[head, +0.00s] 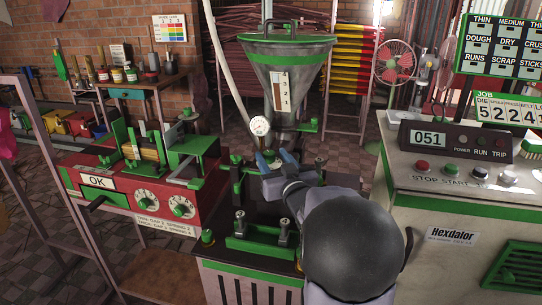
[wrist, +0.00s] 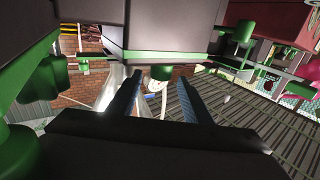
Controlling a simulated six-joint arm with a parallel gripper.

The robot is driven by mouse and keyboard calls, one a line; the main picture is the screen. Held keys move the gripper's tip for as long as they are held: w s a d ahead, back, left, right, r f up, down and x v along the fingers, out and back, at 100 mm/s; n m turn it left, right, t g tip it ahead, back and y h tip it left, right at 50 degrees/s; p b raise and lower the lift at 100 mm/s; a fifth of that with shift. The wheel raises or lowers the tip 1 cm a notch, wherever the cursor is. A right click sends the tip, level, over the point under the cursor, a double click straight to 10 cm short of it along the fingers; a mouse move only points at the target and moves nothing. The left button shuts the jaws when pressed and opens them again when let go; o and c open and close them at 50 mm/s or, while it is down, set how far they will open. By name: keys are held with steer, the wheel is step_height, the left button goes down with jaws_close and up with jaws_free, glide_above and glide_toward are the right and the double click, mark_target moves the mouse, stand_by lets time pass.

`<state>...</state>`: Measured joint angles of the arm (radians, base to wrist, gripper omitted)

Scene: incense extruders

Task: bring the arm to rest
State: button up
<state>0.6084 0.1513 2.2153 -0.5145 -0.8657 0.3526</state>
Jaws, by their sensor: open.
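My gripper (head: 276,160) is near the middle of the head view, just below the metal hopper (head: 290,65) and beside the round pressure gauge (head: 260,126). Its two blue-tipped fingers are apart, with nothing visible between them. My arm reaches in from the bottom right and hides part of the dark extruder bench (head: 255,215). In the wrist view my gripper (wrist: 156,92) shows two dark fingers spread wide. Dark and green machine parts are close around them, and I cannot tell whether any touch.
A red machine (head: 150,200) marked OK, with dials, stands on the left. A pale control cabinet (head: 445,200) reading 051 stands on the right. A green bracket with bolts (head: 262,240) is on the bench front. A red fan (head: 394,62) is behind.

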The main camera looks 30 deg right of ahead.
stand_by(0.4)
steer(key=shift+a+r+m+g+p, duration=0.5)
steer(key=shift+r+p, duration=0.05)
steer(key=shift+p, duration=0.6)
steer(key=s+a+f+g+y, duration=0.1)
steer(key=s+a+f+g, duration=0.45)
steer(key=a+f, duration=0.3)
steer(key=s+a+f+g+y, duration=0.2)
steer(key=s+a+f+g, duration=0.3)
steer(key=s+a+f, duration=0.3)
steer(key=s+a+f+n+g+y+b, duration=0.1)
steer(key=s+a+f+n+g, duration=0.15)
steer(key=s+f, duration=0.4)
steer(key=s+a+f+n+g+b, duration=0.15)
steer(key=s+a+f+g, duration=0.25)
steer(key=s, duration=0.5)
step_height(320, 180, up, 25)
steer(key=p, duration=2.4)
steer(key=shift+w+d+f, duration=0.15)
steer(key=shift+w+f, duration=0.05)
steer(key=shift+w, duration=0.1)
